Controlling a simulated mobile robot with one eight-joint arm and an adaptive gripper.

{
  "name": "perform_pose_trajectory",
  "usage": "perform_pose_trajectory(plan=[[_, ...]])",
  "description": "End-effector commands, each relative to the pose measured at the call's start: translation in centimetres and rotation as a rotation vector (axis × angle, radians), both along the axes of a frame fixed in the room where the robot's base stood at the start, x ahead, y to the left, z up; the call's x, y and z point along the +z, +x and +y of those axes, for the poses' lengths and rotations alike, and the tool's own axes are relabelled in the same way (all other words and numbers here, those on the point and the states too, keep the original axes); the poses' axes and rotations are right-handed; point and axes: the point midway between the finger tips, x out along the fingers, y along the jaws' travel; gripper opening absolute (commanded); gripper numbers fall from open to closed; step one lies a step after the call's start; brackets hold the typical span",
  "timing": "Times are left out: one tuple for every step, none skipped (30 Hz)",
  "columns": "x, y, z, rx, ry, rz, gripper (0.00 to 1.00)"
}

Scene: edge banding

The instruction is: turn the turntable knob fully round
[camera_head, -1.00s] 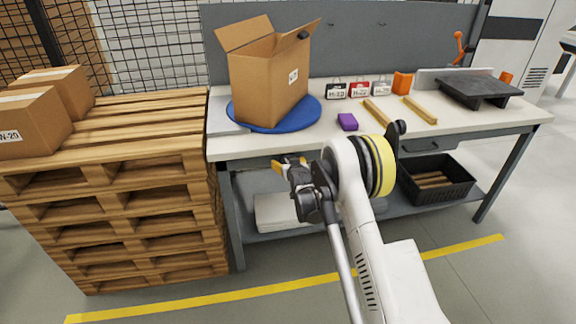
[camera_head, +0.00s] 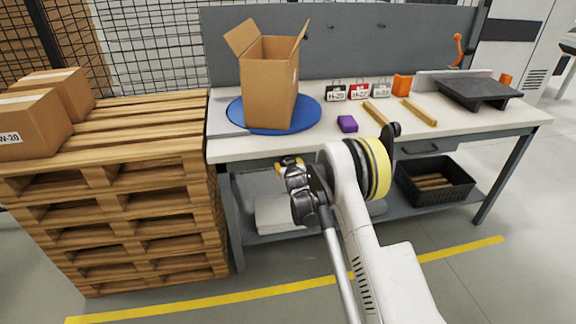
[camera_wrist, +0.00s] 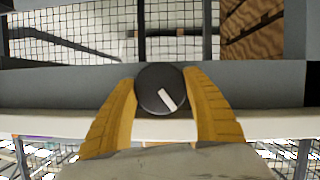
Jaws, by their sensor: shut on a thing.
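The turntable knob (camera_wrist: 157,84) is a round dark knob with a white pointer mark, on the front edge of the bench. In the wrist view my gripper (camera_wrist: 160,92) has its two yellow fingers closed on either side of it. The pointer slants toward the lower right there. In the head view my gripper (camera_head: 288,163) is at the bench's front edge below the turntable, and the knob is hidden. The blue turntable (camera_head: 238,112) lies on the bench top and bears an open cardboard box (camera_head: 268,88).
On the bench (camera_head: 228,150) are a purple block (camera_head: 347,124), wooden strips (camera_head: 418,110), several tagged items (camera_head: 359,92) and a dark plate (camera_head: 478,88). A wooden pallet stack (camera_head: 110,200) stands close on the left. A black crate (camera_head: 436,185) sits on the lower shelf.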

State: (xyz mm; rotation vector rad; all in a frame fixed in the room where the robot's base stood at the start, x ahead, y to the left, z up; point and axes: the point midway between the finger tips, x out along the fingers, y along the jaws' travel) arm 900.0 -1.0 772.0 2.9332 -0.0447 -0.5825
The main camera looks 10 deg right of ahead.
Motion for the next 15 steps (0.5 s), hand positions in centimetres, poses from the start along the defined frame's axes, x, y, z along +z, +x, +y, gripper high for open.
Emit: perform_pose_trajectory(plan=[[0.01,0.03,0.06,0.001,-0.032,-0.001,0.28],[0.02,0.03,0.05,0.001,-0.054,-0.001,0.28],[0.02,0.03,0.06,0.001,-0.084,-0.001,0.28],[0.03,0.04,0.07,0.002,-0.105,-0.001,0.28],[0.03,0.04,0.08,0.002,-0.127,-0.001,0.28],[0.03,0.04,0.08,0.001,-0.154,-0.001,0.28],[0.03,0.04,0.06,0.001,-0.176,-0.001,0.28],[0.04,0.03,0.04,0.001,-0.196,-0.001,0.28],[0.03,0.02,0.0,0.001,-0.222,0.0,0.28],[0.03,0.03,-0.03,0.0,-0.239,0.0,0.28],[0.03,0.03,-0.04,0.0,-0.256,0.0,0.28],[0.03,0.03,-0.06,0.0,-0.277,0.0,0.28],[0.04,0.03,-0.06,0.0,-0.293,0.0,0.28],[0.04,0.03,-0.05,0.0,-0.307,0.0,0.28],[0.04,0.03,-0.06,0.0,-0.325,-0.001,0.28]])
